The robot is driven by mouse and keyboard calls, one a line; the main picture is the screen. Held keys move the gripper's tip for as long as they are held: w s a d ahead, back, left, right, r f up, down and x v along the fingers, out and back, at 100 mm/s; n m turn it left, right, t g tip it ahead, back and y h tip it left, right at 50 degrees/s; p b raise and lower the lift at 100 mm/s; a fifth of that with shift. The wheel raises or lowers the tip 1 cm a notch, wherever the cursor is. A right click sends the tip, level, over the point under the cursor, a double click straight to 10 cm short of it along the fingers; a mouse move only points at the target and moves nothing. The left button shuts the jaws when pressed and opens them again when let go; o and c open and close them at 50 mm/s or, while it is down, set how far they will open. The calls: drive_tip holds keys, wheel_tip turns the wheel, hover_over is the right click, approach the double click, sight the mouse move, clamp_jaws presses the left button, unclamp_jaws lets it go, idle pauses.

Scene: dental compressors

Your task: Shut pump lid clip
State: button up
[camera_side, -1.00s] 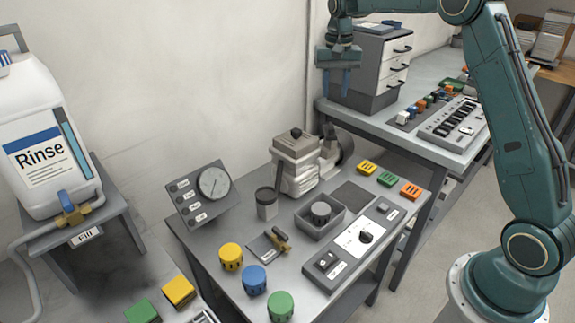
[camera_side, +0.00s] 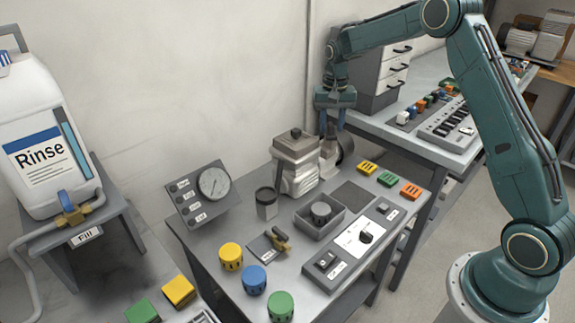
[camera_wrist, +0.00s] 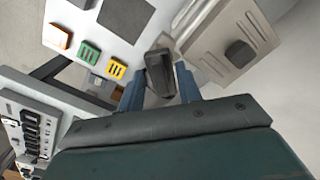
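The pump (camera_side: 297,172) stands at the back of the grey table, with a square lid (camera_side: 295,143) and a dark knob on top. The lid (camera_wrist: 218,38) also shows at the upper right of the wrist view. A dark grey lever-like part (camera_wrist: 160,70), which looks like the lid clip, stands beside the lid in the wrist view. My gripper (camera_side: 332,128) points down just right of the pump. Its blue fingers (camera_wrist: 162,92) are apart, with the dark part showing between them; I cannot tell whether they touch it. The clip's lower end is hidden.
A grey drawer cabinet (camera_side: 378,72) stands close behind my gripper. A gauge panel (camera_side: 203,194), a cup (camera_side: 266,203) and a grey tray (camera_side: 330,224) are on the table. Yellow, green and orange blocks (camera_side: 388,179) lie at its right edge.

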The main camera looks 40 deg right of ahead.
clamp_jaws()
